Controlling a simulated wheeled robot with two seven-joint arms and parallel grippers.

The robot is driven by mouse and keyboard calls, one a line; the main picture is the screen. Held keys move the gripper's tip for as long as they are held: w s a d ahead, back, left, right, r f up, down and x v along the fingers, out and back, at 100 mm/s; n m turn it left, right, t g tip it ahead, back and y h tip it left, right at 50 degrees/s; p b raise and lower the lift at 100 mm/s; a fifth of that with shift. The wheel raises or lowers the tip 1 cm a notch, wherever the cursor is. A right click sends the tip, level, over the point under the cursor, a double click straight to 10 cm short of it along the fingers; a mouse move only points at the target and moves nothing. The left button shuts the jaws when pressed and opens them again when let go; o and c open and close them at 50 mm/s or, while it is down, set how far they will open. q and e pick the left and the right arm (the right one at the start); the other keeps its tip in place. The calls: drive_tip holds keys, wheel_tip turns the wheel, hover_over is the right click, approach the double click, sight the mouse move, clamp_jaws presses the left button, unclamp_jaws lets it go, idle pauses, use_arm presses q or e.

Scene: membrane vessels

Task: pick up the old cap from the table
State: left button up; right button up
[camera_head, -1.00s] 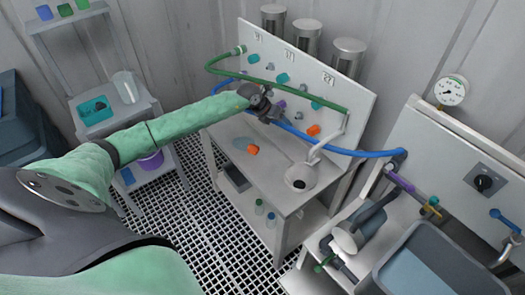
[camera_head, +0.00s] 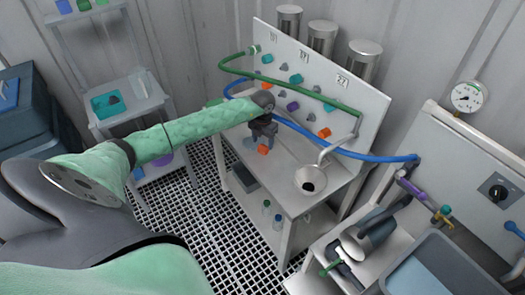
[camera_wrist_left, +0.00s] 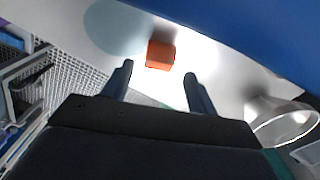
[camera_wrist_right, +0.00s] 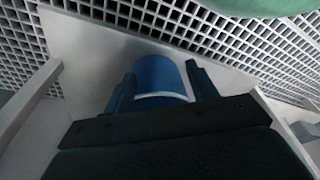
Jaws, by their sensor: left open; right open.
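The orange cap (camera_head: 263,150) lies on the white table (camera_head: 283,172), near a faint blue-grey round patch. My left gripper (camera_head: 262,141) is over the table, pointing down, close to the cap. In the left wrist view the orange cap (camera_wrist_left: 160,55) shows just ahead of the gap between the two spread fingers (camera_wrist_left: 158,74). The gripper is open and empty. My right gripper (camera_wrist_right: 162,85) is open and does not show in the head view. A blue rounded object with a pale band (camera_wrist_right: 160,80) appears between its fingers; I cannot tell whether they touch it.
A green hose (camera_head: 290,86) and a blue hose (camera_head: 330,145) cross in front of the panel, near my left gripper.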

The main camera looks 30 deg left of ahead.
sight(263, 146)
use_arm(q)
drive_tip(key=f, duration=0.1)
drive_tip(key=f+b, duration=0.1)
drive_tip(key=f, duration=0.1)
drive_tip(key=shift+w+a+f, duration=0.15)
drive_tip(key=shift+w+f, duration=0.1)
drive_tip(key=shift+w, duration=0.05)
drive_tip(key=shift+f, duration=0.6)
drive_tip(key=c, duration=1)
use_arm(e)
drive_tip(key=r, duration=0.2)
drive_tip(key=w+a+r, duration=0.1)
drive_tip(key=shift+a+r, duration=0.1)
drive_tip(key=shift+r, duration=0.25)
